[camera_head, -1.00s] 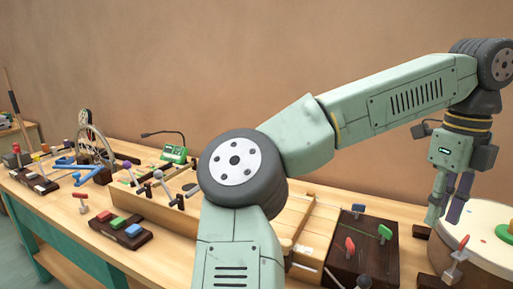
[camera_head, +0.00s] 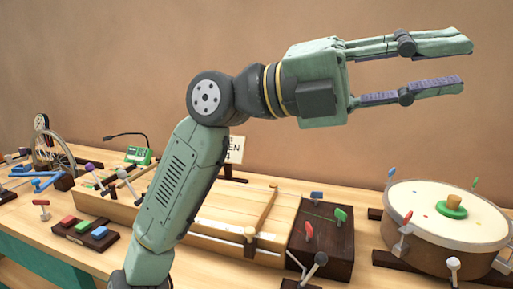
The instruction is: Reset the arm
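My arm rises from the bottom of the head view, bends at a dark round joint and reaches right. My gripper (camera_head: 468,67) is held high above the workbench, pointing right. Its two green fingers with purple inner pads are spread wide apart. Nothing is between them. It is well above the round drum (camera_head: 450,237) and touches nothing.
The wooden workbench (camera_head: 65,237) carries a dark block (camera_head: 335,238) with coloured levers, a wooden box (camera_head: 215,222), a button board (camera_head: 107,243), a green device (camera_head: 139,155), a wheel (camera_head: 50,150) and a partly hidden sign (camera_head: 237,148). The air around my gripper is clear.

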